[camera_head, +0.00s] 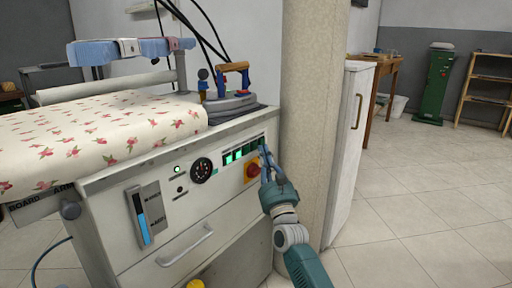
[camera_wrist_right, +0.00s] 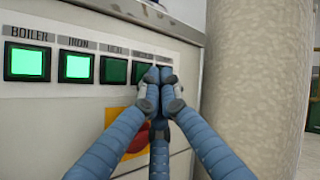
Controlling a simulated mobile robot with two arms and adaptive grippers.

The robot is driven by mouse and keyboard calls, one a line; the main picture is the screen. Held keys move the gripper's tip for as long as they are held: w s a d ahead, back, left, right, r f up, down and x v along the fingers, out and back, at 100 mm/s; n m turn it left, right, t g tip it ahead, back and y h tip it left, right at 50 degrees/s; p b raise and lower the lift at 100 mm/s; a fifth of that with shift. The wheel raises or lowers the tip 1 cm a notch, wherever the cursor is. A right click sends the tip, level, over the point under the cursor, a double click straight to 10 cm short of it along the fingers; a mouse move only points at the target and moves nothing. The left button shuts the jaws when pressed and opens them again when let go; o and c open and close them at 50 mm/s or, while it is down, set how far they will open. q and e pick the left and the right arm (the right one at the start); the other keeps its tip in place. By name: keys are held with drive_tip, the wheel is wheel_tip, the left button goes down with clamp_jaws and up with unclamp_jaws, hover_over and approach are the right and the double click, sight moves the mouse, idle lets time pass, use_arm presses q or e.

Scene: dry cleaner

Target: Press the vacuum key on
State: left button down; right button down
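The control panel (camera_wrist_right: 60,110) of the ironing machine shows a row of square green keys. The boiler key (camera_wrist_right: 27,62) and iron key (camera_wrist_right: 75,66) glow bright green. The third key (camera_wrist_right: 114,70) is dark green, and its label is blurred. The fourth key (camera_wrist_right: 140,73) is dark green and partly hidden by my fingers; its label is too blurred to read, so I cannot confirm it is the vacuum key. My right gripper (camera_wrist_right: 160,76) is shut and empty, its fingertips at the right part of that key. Contact cannot be told. My left gripper is not in view.
A red knob on a yellow plate (camera_wrist_right: 136,143) sits below the keys, partly behind my fingers. A thick round column (camera_head: 315,110) stands close to the right of the panel. An iron (camera_head: 232,85) rests on top of the machine, beside the floral board (camera_head: 100,128).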

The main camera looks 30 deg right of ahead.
drive_tip(key=shift+w, duration=0.1)
idle(0.5)
drive_tip(key=shift+w+a, duration=0.15)
drive_tip(key=shift+w, duration=0.2)
idle(0.3)
drive_tip(key=shift+s, duration=0.45)
drive_tip(key=shift+d, duration=0.2)
